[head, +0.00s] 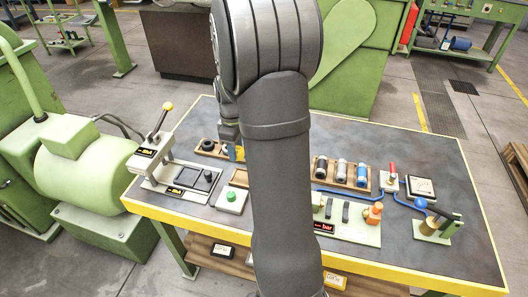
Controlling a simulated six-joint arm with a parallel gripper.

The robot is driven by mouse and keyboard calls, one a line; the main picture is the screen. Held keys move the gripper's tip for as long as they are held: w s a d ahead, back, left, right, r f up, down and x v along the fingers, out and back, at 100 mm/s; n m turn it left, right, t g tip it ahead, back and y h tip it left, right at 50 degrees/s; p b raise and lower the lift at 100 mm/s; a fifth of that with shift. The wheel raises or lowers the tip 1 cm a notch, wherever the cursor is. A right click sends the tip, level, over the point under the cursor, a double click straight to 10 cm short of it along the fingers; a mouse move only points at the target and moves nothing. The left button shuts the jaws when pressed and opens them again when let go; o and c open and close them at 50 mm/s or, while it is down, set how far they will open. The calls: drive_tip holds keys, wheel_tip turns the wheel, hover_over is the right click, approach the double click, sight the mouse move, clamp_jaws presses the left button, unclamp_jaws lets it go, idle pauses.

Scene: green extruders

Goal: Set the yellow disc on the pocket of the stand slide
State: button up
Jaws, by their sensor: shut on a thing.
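My gripper (232,146) is low over the wooden tray (200,152) at the back left of the table, partly hidden by my own arm. It is shut, with the yellow disc (240,154) at its fingertips; the disc shows only as a small yellow patch beside a blue patch. I cannot tell whether the disc still touches the tray. The stand (153,152), with a yellow-knobbed lever and a small display, stands at the table's left. Its slide (201,180), a dark square plate on a pale base, is in front of the tray. The pocket is too small to make out.
A black round piece (207,145) lies in the tray. Right of my arm are a wooden rack of cylinders (342,175), a valve panel (350,222) and blue hose. The table's back right is clear.

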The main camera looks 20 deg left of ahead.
drive_tip(key=s+a+f, duration=0.1)
drive_tip(key=s+a, duration=0.2)
drive_tip(key=a, duration=0.5)
drive_tip(key=s+a, duration=0.2)
drive_tip(key=a, duration=0.6)
drive_tip(key=shift+s+a+f, duration=0.1)
drive_tip(key=shift+f, duration=1.85)
drive_tip(key=shift+s+f, duration=0.1)
drive_tip(key=shift+f, duration=1.8)
drive_tip(key=o, duration=1.1)
drive_tip(key=shift+c, duration=0.2)
wheel_tip(320, 180, up, 18)
drive_tip(key=shift+f, duration=0.25)
